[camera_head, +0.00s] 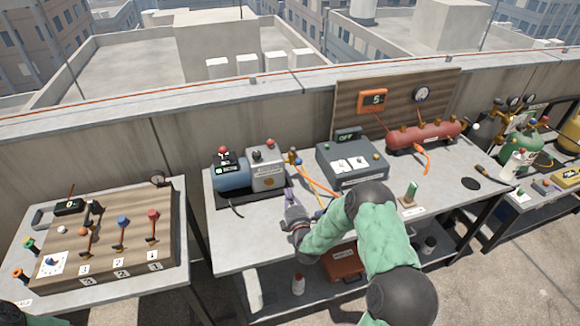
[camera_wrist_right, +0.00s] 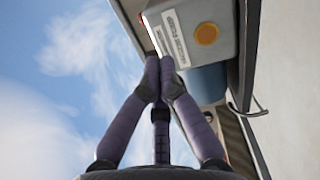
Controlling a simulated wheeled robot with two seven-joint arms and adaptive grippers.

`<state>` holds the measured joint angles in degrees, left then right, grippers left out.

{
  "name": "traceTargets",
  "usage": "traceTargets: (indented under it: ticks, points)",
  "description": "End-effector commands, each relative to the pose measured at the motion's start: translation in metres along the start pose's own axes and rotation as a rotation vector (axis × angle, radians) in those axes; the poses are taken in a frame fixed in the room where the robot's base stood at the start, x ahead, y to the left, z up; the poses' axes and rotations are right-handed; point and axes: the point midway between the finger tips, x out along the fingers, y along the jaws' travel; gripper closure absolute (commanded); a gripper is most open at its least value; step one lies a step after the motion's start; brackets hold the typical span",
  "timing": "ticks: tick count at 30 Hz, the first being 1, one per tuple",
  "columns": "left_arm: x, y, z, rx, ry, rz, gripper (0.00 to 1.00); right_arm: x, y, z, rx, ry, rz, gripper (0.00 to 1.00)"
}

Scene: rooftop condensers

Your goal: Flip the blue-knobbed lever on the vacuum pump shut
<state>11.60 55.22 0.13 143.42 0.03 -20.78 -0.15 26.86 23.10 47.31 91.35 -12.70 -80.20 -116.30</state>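The vacuum pump (camera_head: 266,178) is a grey box with a blue motor cylinder (camera_head: 231,175) at the left end of the middle table. A small blue knob (camera_head: 298,161) shows beside brass fittings, right of the box. My right gripper (camera_head: 289,193) is just in front of the pump's right side, fingertips together, nothing seen between them. In the right wrist view the pump's grey box (camera_wrist_right: 205,30), with a label and an orange disc, lies beyond the fingertips (camera_wrist_right: 160,62); the blue-knobbed lever cannot be made out there. My left gripper is not in view.
A grey unit (camera_head: 352,163) with a display stands right of the pump, hoses between them. A separate left table holds a wooden board (camera_head: 110,245) with levers, one blue-knobbed.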

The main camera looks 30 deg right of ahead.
Motion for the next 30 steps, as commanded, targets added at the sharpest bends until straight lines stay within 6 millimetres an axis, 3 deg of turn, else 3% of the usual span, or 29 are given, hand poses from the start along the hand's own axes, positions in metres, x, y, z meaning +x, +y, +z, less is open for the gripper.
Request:
traceTargets:
  ticks: [11,26,30]
  points:
    - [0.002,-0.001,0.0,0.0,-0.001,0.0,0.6,0.01,0.0,0.0,0.001,0.0,0.002,1.0]
    - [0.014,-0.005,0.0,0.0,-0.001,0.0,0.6,0.098,-0.002,-0.001,0.002,0.0,0.001,1.0]
    - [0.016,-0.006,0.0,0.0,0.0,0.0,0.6,0.105,-0.001,0.019,0.001,-0.004,-0.001,1.0]
